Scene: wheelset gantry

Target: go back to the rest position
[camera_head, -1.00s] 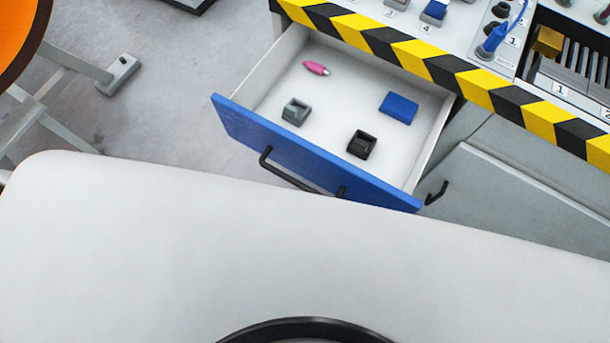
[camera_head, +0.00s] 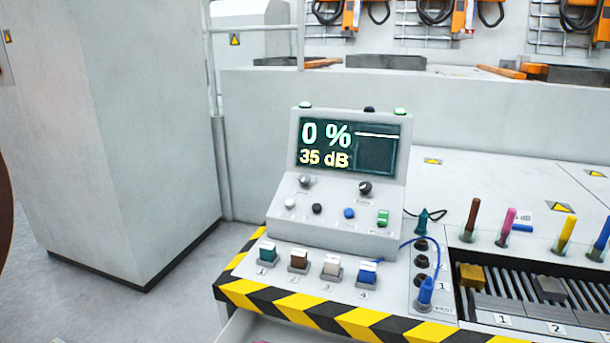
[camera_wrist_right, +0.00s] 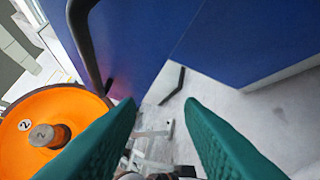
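My right gripper (camera_wrist_right: 162,104) shows in the right wrist view with its two teal fingers apart and nothing between them. The blue drawer front (camera_wrist_right: 150,30) fills the top of that view, with a black handle (camera_wrist_right: 88,45) at its left; the fingers are near it, and I cannot tell the exact gap. In the head view neither arm shows, and only a pale strip of the open drawer (camera_head: 238,328) is visible at the bottom edge. My left gripper is in neither current view.
A console with a display (camera_head: 347,147) reading 0 % and 35 dB stands on the bench. A striped edge (camera_head: 300,312) runs along its front. A grey cabinet (camera_head: 130,130) stands left. An orange wheel (camera_wrist_right: 55,115) is left in the wrist view.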

